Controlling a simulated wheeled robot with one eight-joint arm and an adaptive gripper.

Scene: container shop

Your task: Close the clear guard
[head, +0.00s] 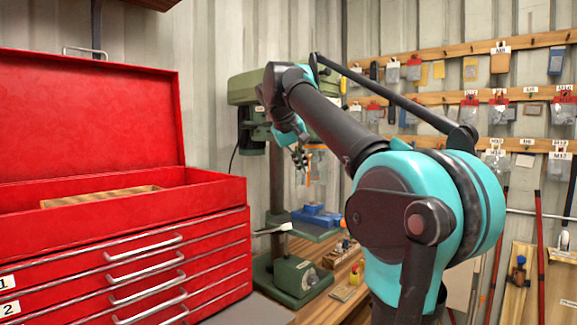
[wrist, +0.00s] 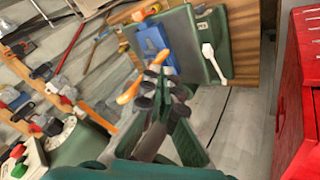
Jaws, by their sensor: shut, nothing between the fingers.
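The green drill press (head: 255,87) stands on the wooden bench against the corrugated wall. Its clear guard (head: 318,172) hangs below the head, a see-through panel with orange parts, hard to make out. My gripper (head: 300,160) is beside the guard on its left in the picture, fingers shut and empty. In the wrist view my gripper (wrist: 163,88) points toward the blue vise, and an orange piece (wrist: 128,95) shows close beside the fingers. I cannot tell whether the fingers touch the guard. My arm hides part of the press head.
A blue vise (head: 316,215) sits on the press table below my gripper. A red tool chest (head: 120,255) with its lid up stands at left. Small items lie on the bench (head: 345,280). Racks of hanging packets (head: 500,97) line the right wall.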

